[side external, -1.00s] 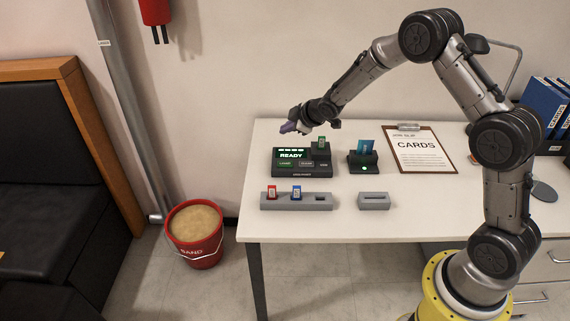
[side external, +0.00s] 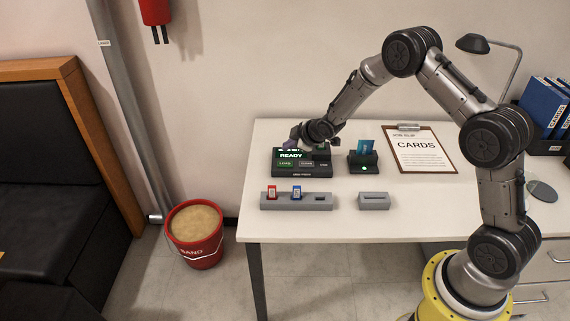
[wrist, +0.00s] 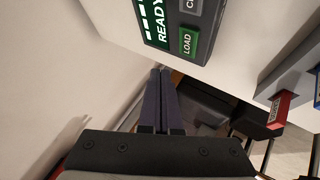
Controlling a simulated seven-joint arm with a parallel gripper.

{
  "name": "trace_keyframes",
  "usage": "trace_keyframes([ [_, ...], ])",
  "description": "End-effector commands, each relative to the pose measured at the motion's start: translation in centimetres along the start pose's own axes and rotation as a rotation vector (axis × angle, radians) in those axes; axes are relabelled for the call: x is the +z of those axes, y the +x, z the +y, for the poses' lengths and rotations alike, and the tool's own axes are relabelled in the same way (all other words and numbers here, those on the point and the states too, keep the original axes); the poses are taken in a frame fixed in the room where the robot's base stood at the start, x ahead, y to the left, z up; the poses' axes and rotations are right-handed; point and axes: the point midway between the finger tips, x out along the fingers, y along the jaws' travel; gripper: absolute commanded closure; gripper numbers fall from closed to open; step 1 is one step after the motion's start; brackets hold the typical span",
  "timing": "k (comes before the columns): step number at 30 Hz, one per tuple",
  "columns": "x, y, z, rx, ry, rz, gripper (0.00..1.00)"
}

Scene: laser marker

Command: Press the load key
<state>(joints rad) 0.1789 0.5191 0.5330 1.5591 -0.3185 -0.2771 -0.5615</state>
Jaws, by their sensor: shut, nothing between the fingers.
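The dark control unit (side external: 302,173) stands on the table with its lit screen reading READY. Its green LOAD key (side external: 285,164) is at the left of the row of keys below the screen. In the wrist view the LOAD key (wrist: 188,42) is fully visible and uncovered, beside the screen. My gripper (side external: 291,145) is over the back left of the unit. In the wrist view my gripper's (wrist: 160,72) two dark fingers are together and empty, their tips appearing just off the unit's edge near the key. Contact with the unit cannot be told.
A grey rack (side external: 318,203) with a red card (side external: 272,193) and a blue card (side external: 296,192) stands in front of the unit. A reader (side external: 363,160) with a blue card (side external: 367,146) is to the right. A grey block (side external: 374,201) and a clipboard (side external: 423,150) lie further right.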

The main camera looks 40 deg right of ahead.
Motion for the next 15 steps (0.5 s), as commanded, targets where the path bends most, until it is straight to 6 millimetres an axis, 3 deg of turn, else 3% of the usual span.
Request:
trace_keyframes([
  [6,1.3,1.8,-1.3,0.0,-0.001,0.0,1.0],
  [15,1.9,2.7,-1.9,0.002,-0.001,0.002,1.0],
])
